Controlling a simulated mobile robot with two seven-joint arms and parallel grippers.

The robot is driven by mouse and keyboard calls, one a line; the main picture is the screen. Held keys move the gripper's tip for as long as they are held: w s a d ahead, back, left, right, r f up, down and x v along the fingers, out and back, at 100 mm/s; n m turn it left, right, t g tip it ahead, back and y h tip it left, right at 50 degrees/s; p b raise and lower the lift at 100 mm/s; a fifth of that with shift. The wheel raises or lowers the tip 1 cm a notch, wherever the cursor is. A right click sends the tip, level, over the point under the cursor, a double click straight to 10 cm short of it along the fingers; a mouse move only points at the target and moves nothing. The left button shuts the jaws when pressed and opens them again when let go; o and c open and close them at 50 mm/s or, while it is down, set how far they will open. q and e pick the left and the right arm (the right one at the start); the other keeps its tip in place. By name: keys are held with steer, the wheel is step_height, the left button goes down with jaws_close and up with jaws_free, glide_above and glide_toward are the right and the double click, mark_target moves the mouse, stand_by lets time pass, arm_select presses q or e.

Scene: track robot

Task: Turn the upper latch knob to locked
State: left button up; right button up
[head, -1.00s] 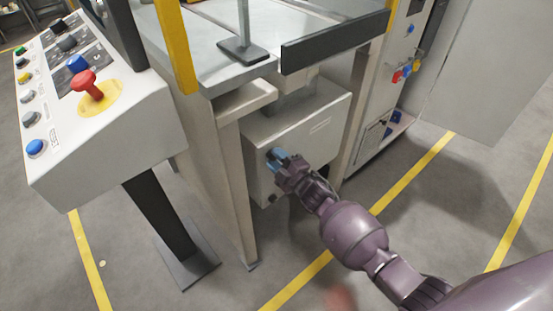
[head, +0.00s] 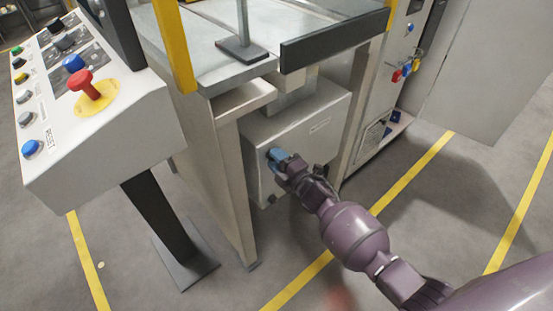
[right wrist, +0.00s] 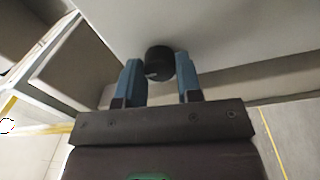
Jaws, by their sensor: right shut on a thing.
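A pale grey box (head: 300,130) hangs under the metal table, with a small label on its front. My right gripper (head: 278,158) has its blue fingers against the left part of that front. In the right wrist view a round black knob (right wrist: 159,66) with a pale mark sits between the two fingers, and the gripper is shut on it. In the head view the fingers hide this upper latch knob. A lower dark knob (head: 271,199) shows near the box's bottom left corner. My left gripper is not in view.
A control console (head: 100,140) with coloured buttons and a red mushroom button (head: 88,84) stands at the left. A table leg (head: 235,190) is close left of the box. An open cabinet (head: 400,80) stands at the right. The floor before the box is clear.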

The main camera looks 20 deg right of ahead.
steer(key=o, duration=0.9)
steer(key=shift+o, duration=0.2)
steer(key=p+v, duration=0.1)
steer(key=v, duration=0.9)
steer(key=shift+s, duration=0.35)
steer(key=shift+d, duration=0.15)
